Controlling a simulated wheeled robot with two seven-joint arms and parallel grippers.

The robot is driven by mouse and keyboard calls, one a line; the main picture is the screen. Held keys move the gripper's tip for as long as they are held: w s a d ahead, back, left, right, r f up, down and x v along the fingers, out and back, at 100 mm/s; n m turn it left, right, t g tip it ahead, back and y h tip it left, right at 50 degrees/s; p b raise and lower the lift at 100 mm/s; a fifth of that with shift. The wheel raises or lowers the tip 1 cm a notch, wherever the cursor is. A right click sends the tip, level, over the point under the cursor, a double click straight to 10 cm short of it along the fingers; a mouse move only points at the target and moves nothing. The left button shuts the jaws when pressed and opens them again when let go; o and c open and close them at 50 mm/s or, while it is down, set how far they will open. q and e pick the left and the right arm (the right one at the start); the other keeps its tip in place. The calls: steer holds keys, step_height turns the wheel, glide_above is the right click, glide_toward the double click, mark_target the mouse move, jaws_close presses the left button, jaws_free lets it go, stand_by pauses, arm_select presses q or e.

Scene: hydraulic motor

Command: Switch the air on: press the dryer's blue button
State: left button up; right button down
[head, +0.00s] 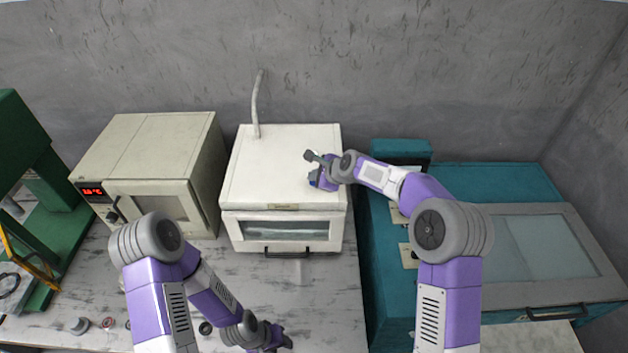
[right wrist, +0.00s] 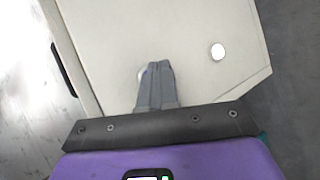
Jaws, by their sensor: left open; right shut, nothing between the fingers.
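The dryer (head: 262,175) is a white box with a flat top, a window and a dark handle in front. Its top also fills much of the right wrist view (right wrist: 110,35). A small blue patch, which looks like the button (head: 313,184), shows on the top near the right side. In the right wrist view a small pale bluish knob (right wrist: 142,73) is partly hidden by my fingers. My right gripper (head: 317,174) is over the dryer top, shut and empty, its fingertips (right wrist: 156,65) beside that knob; I cannot tell whether they touch. My left gripper (head: 286,342) is low over the bench, open.
A beige oven (head: 150,165) with a red display stands left of the dryer. A teal cabinet (head: 480,180) stands to its right. A pipe (head: 256,105) rises at the dryer's back. A green press (head: 40,180) stands far left. The bench before the dryer is mostly clear.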

steer(key=shift+r+p, duration=2.5)
steer(key=shift+r, duration=0.55)
steer(key=shift+f, duration=0.1)
